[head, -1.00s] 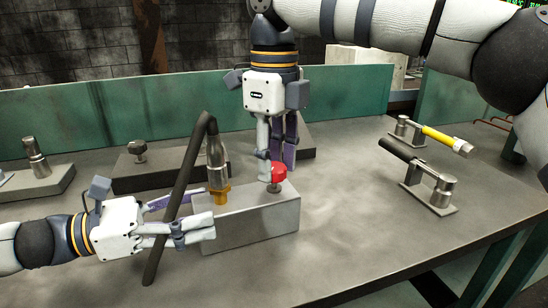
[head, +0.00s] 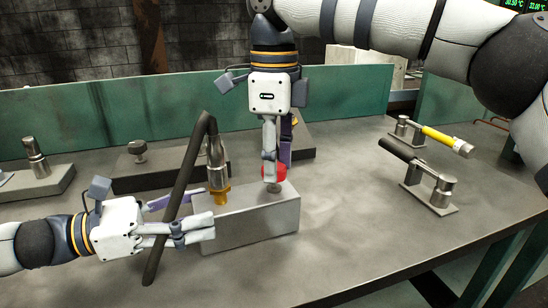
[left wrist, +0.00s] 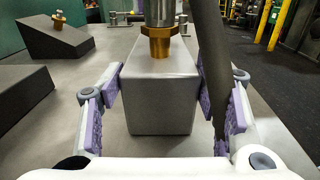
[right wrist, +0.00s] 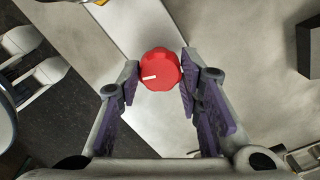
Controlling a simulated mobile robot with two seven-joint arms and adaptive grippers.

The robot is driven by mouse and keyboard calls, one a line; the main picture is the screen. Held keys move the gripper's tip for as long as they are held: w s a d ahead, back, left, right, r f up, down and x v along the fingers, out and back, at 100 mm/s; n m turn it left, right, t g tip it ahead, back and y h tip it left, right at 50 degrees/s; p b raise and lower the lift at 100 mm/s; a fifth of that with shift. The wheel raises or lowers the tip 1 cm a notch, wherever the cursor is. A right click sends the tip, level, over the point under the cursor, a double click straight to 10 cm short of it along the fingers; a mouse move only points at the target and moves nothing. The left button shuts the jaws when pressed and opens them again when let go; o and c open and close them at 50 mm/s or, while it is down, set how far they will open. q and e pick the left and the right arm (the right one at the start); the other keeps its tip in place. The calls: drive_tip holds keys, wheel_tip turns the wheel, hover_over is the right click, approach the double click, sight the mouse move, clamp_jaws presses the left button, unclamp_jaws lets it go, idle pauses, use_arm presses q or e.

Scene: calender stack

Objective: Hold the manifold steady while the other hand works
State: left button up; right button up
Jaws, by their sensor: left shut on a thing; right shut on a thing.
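The manifold is a grey metal block (head: 258,220) on the bench, with a gold nut (head: 217,195) and silver fitting (head: 216,158) at its left end. A red knob (head: 281,173) sits on its top at the right. My left gripper (head: 207,207) is shut on the block's left end; in the left wrist view the fingers straddle the block (left wrist: 160,100). My right gripper (head: 276,172) points down and is shut on the red knob, which shows between its fingers in the right wrist view (right wrist: 160,70). The knob's white mark points left there. Its stem is mostly hidden.
A dark hose (head: 180,188) rises from the fitting and bends down across my left gripper. Dark sloped blocks (head: 145,177) stand behind. A yellow-handled part (head: 440,138) and a black-handled part (head: 397,149) stand at right. The bench front right (head: 350,235) is clear.

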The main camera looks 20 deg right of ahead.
drive_tip(key=shift+d+f, duration=0.1)
drive_tip(key=o, duration=1.2)
drive_tip(key=shift+c, duration=0.2)
wheel_tip(320, 180, up, 12)
use_arm(q)
drive_tip(key=o, duration=1.8)
